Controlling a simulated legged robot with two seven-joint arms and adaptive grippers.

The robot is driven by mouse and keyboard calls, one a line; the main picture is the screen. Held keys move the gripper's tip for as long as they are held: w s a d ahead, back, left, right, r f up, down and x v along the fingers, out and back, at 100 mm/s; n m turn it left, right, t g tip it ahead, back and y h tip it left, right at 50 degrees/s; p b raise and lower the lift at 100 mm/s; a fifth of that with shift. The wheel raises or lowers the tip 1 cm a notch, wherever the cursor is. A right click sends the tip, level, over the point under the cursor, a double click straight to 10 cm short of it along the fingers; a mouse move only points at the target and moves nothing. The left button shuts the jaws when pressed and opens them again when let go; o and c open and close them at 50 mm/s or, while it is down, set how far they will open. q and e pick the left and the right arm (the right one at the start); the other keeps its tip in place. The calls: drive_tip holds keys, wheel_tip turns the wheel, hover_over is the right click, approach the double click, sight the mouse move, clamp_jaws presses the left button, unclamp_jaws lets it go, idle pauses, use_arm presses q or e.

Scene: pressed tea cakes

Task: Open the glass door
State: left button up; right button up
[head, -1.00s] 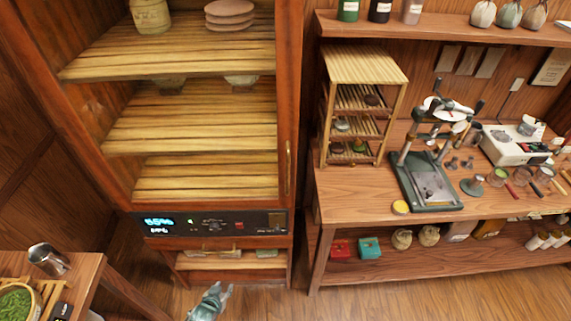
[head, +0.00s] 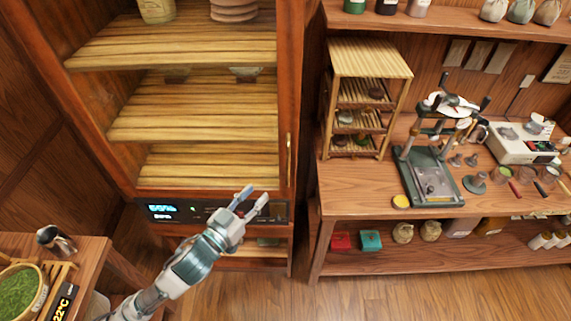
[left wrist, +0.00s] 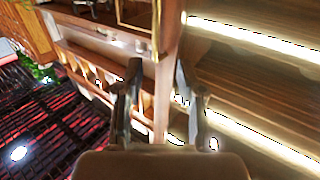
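The tall wooden cabinet's glass door (head: 288,80) is at the upper left of the head view. It looks closed, though the clear pane itself is hard to see. A slim brass handle (head: 289,155) stands upright on its right-hand frame. My left gripper (head: 252,197) is in front of the cabinet's control panel, lower and to the left of the handle. Its two fingers are apart with nothing between them. The left wrist view shows the same open fingers (left wrist: 158,75) before a wooden upright. My right gripper is not in view.
A control panel (head: 165,211) runs below the cabinet shelves. To the right, a wooden bench (head: 350,202) carries a small bamboo rack (head: 368,58) and a press (head: 430,175). A side table (head: 88,250) stands at the lower left. The floor (head: 400,290) before the bench is clear.

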sight(287, 164)
use_arm(q)
drive_tip(key=x, duration=0.6)
drive_tip(key=p+x, duration=0.1)
drive_tip(key=x, duration=0.6)
drive_tip(key=shift+d+r, duration=0.1)
drive_tip(key=shift+d, duration=0.4)
drive_tip(key=shift+w+d, duration=0.15)
drive_tip(key=shift+w, duration=0.5)
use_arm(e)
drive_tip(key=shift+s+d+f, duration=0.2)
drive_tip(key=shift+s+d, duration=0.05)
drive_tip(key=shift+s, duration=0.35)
use_arm(q)
drive_tip(key=shift+d, duration=0.2)
clamp_jaws()
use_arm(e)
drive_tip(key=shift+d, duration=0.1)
